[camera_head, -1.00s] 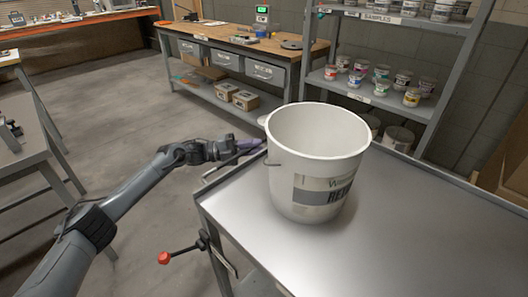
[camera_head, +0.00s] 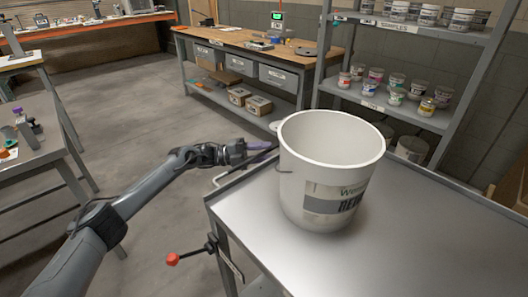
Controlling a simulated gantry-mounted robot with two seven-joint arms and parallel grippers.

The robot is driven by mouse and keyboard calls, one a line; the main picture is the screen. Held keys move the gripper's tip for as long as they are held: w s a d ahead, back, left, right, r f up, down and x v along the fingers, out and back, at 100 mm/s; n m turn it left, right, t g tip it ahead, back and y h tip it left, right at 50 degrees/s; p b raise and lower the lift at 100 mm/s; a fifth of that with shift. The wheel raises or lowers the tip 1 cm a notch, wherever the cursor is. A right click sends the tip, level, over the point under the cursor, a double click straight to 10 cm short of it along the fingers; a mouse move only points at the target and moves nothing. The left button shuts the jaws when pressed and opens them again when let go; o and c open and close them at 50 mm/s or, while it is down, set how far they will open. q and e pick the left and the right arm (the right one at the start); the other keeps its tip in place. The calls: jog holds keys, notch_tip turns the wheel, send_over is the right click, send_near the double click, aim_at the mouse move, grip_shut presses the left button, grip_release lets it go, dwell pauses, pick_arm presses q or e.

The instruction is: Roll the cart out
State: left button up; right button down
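The cart has a grey metal top (camera_head: 420,240) with a raised rim and fills the lower right. A large white bucket (camera_head: 315,165) with a grey label stands upright on the top, near that corner. A lever with a red knob (camera_head: 172,259) sticks out from the cart's left side. My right gripper is out of view.
A wooden-topped workbench (camera_head: 240,38) with grey bins stands behind. A shelf rack (camera_head: 322,82) with several paint cans stands close behind the cart at right. A grey table (camera_head: 35,150) is at far left. Open concrete floor (camera_head: 130,120) lies between them.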

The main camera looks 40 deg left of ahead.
pick_arm(q)
jog(key=p+v, duration=0.2)
jog(key=v, duration=0.8)
jog(key=shift+s+a+p, duration=0.15)
jog(key=shift+a+p, duration=0.15)
